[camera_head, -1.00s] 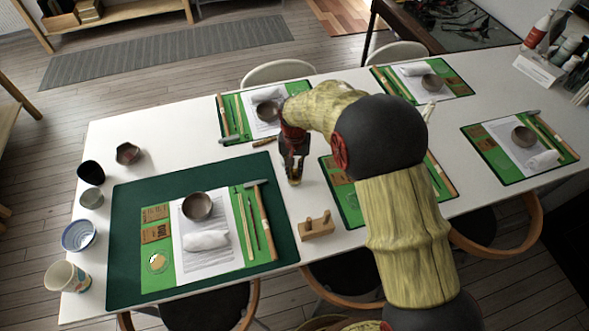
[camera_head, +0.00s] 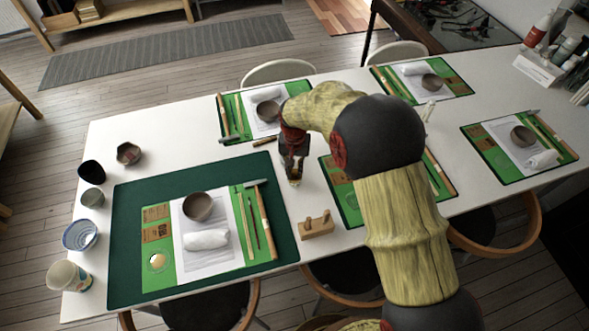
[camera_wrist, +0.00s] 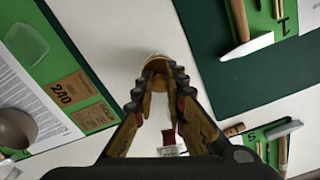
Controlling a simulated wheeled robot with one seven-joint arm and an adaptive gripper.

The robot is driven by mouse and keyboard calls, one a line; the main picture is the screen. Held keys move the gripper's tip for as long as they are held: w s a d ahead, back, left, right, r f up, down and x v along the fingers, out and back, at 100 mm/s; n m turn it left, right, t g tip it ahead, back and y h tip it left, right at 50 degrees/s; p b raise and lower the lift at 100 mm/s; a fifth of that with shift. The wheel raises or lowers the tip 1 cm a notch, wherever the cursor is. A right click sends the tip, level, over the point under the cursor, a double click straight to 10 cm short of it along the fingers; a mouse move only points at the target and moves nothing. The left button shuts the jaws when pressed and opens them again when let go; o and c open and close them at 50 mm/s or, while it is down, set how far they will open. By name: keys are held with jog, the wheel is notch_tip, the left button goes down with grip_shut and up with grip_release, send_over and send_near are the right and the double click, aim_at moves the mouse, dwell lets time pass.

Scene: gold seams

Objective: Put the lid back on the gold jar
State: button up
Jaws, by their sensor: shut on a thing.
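My gripper (camera_head: 293,172) is low over the white table, just right of the large dark green mat. It is shut on a small tan-gold thing (camera_wrist: 156,60) at its fingertips. The fingers hide most of it, and I cannot tell whether it is the jar or the lid. In the head view a pale, gold-tinted bit shows below the fingertips (camera_head: 294,183); its contact with the table is unclear. A small pale gold round thing (camera_head: 157,262) sits on the near-left green sheet; I cannot tell exactly what it is.
A wooden block stand (camera_head: 317,225) stands near the front edge, right of the dark green mat (camera_head: 125,225). A hammer (camera_head: 262,220) lies on that mat. A brown stick (camera_head: 264,141) lies behind my gripper. Cups and bowls line the left edge. White table around my gripper is clear.

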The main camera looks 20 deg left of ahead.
jog(key=o, duration=0.8)
jog(key=shift+o, duration=0.4)
jog(key=o, duration=0.4)
jog(key=shift+c, duration=0.2)
jog(key=shift+o, duration=0.3)
jog(key=shift+r, duration=0.1)
jog(key=shift+r+p, duration=2.3)
jog(key=shift+r, duration=1.1)
jog(key=shift+c, duration=0.2)
